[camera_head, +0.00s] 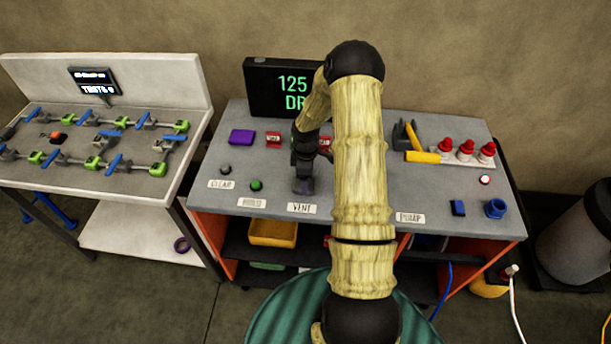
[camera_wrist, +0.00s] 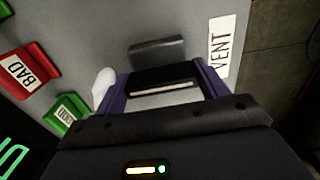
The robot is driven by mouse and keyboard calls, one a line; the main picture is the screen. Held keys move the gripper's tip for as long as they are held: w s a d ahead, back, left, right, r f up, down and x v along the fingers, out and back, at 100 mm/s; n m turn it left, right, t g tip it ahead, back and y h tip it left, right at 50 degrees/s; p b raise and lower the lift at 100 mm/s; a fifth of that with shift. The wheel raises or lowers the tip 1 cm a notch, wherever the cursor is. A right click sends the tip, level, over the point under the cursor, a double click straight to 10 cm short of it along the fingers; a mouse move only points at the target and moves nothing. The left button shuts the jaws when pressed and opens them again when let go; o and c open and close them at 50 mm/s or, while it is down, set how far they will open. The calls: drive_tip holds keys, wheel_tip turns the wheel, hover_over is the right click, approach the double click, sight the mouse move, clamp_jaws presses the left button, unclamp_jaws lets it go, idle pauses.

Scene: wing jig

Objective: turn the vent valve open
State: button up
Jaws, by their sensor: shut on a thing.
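The vent valve shows in the wrist view as a dark grey bar (camera_wrist: 157,48) on the grey panel, just beyond my fingertips and beside the white VENT label (camera_wrist: 222,48). My gripper (camera_wrist: 165,82), with purple-edged fingers, is shut on the valve; the gripped part is mostly hidden between the fingers. In the head view my gripper (camera_head: 303,187) points down at the bench just behind the VENT label (camera_head: 302,208), and it hides the valve there. How far the valve is turned cannot be told.
In the wrist view a red BAD block (camera_wrist: 28,70) and a green block (camera_wrist: 66,114) lie left.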

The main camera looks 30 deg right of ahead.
drive_tip(key=shift+w, duration=0.1)
drive_tip(key=o, duration=1)
wheel_tip(320, 180, up, 18)
drive_tip(key=b, duration=0.3)
drive_tip(key=shift+f, duration=0.25)
drive_tip(key=s+a+r+m+t, duration=0.1)
drive_tip(key=s+a+m, duration=0.2)
drive_tip(key=s+a, duration=0.2)
drive_tip(key=s+a+m, duration=0.4)
drive_tip(key=s+a, duration=0.1)
drive_tip(key=s, duration=0.2)
drive_tip(key=s+a+r+m+t, duration=0.1)
drive_tip(key=s+a+m, duration=0.3)
drive_tip(key=s+a, duration=0.1)
drive_tip(key=shift+s+a+r+t, duration=0.15)
drive_tip(key=shift+s, duration=0.25)
drive_tip(key=shift+s+a+r+t, duration=0.15)
drive_tip(key=shift+s, duration=0.25)
